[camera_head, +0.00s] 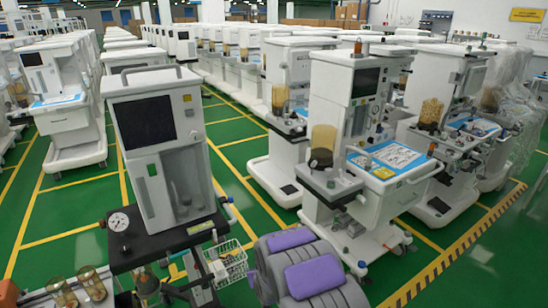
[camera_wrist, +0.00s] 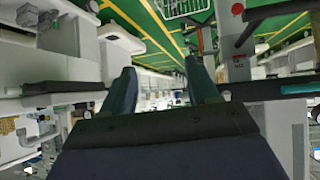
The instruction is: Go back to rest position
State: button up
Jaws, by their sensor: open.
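My gripper (camera_wrist: 160,68) shows in the wrist view as a dark body with two dark fingers. The fingers stand apart with a clear gap, and I see nothing held between them. The wrist view looks turned over, with the green floor at the top. In the head view I cannot make out the gripper fingers.
A cart with a dark screen (camera_head: 149,121) stands close on the left, with a wire basket (camera_head: 228,262) low beside it. A white anaesthesia cart (camera_head: 337,110) stands at right centre. Rows of carts fill the back. Green floor (camera_head: 240,158) with yellow lines is open between them.

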jog(key=s+d+r+m+g+h, duration=0.1)
jog(key=s+d+r+g, duration=0.2)
jog(key=s+d+r, duration=0.5)
jog(key=s+d+r+m+g+h, duration=0.1)
jog(key=s+d+r+g+h, duration=0.1)
jog(key=s+d+r, duration=0.55)
jog(key=s+d+r+g, duration=0.1)
jog(key=s+r, duration=0.3)
jog(key=s, duration=0.7)
jog(key=s+d+r+m+g, duration=0.1)
jog(key=s+d+r+g, duration=0.1)
jog(key=s, duration=0.9)
jog(key=s+d+r+m+g, duration=0.1)
jog(key=s+r+g, duration=0.2)
jog(key=s+r, duration=0.3)
jog(key=s, duration=0.5)
jog(key=shift+s+d+r, duration=0.15)
jog(key=shift+r, duration=0.15)
